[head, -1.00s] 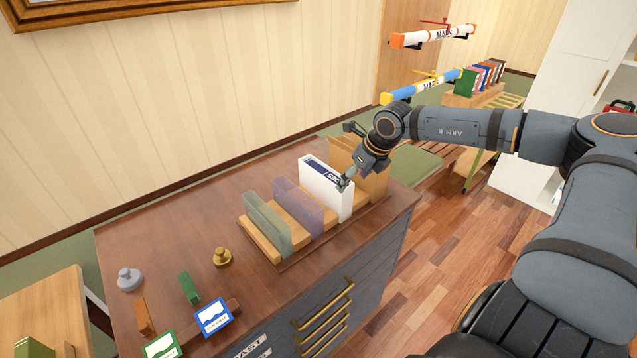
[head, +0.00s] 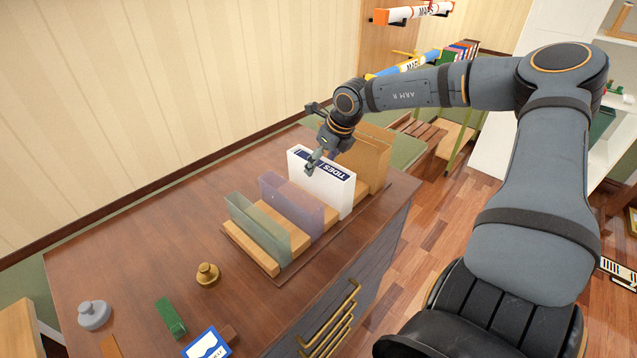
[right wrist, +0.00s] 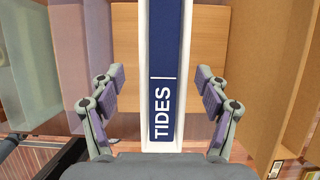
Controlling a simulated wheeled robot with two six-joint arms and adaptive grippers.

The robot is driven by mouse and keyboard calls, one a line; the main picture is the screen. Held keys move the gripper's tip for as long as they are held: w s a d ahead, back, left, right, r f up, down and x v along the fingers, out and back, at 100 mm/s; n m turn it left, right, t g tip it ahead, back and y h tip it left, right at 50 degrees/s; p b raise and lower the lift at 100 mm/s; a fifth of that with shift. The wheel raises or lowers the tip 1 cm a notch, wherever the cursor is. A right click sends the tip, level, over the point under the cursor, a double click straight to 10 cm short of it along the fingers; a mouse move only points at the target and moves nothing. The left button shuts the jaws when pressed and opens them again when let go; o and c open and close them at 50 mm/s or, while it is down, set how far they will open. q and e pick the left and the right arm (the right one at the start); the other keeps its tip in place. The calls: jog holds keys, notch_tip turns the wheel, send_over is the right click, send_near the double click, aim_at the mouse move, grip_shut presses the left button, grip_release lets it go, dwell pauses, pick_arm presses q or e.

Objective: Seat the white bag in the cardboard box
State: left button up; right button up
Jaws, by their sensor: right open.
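No white bag is plainly seen. A white upright case (head: 328,192) with a navy label reading TIDES stands in a slotted wooden rack (head: 250,247) on the desk. It also fills the middle of the right wrist view (right wrist: 164,70). A tan, cardboard-coloured upright holder (head: 372,162) stands just right of it. My right gripper (head: 316,160) is at the top of the white case. In the right wrist view its open fingers (right wrist: 163,96) lie on either side of the case, with gaps visible. My left gripper is not in view.
A translucent purple divider (head: 292,203) and a green one (head: 257,228) stand left of the case. A brass knob-like weight (head: 207,274), a grey one (head: 94,315) and a green block (head: 170,317) lie on the desk (head: 150,240). The desk's back left is clear.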

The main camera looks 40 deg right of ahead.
jog(key=shift+w+f, duration=0.15)
jog(key=shift+f, duration=0.3)
jog(key=x, duration=0.4)
jog(key=shift+w+d+f+p, duration=0.15)
jog(key=shift+w+p, duration=0.2)
jog(key=shift+p, duration=0.05)
jog(key=shift+w+f, duration=0.1)
jog(key=shift+f, duration=0.15)
jog(key=shift+r, duration=0.1)
jog(key=c, duration=1.2)
pick_arm(q)
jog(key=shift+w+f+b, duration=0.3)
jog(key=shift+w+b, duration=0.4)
jog(key=shift+b, duration=0.25)
pick_arm(e)
notch_tip(320, 180, up, 10)
jog(key=shift+c, duration=0.2)
